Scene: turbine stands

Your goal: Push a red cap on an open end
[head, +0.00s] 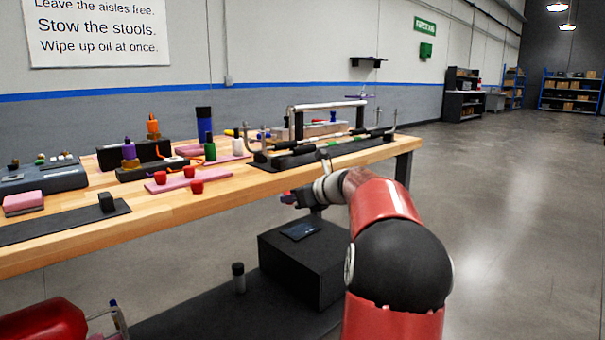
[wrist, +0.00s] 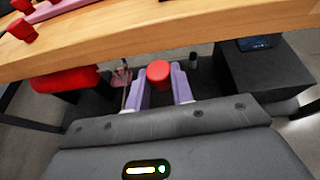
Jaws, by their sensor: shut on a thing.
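My gripper (wrist: 158,86) is shut on a red cap (wrist: 158,73), held between its two pale purple fingers in the wrist view. In the head view my gripper (head: 292,198) is beyond the bench's front edge, a little below the top, and the cap in it is hard to make out. Whether those ends are open is too small to tell.
The wooden bench (head: 240,187) holds bottles, a dark blue cylinder (head: 204,125) and a grey case (head: 40,179). A black box (head: 300,255) stands below the bench, with a red rounded object (head: 45,322) lower left. The floor to the right is clear.

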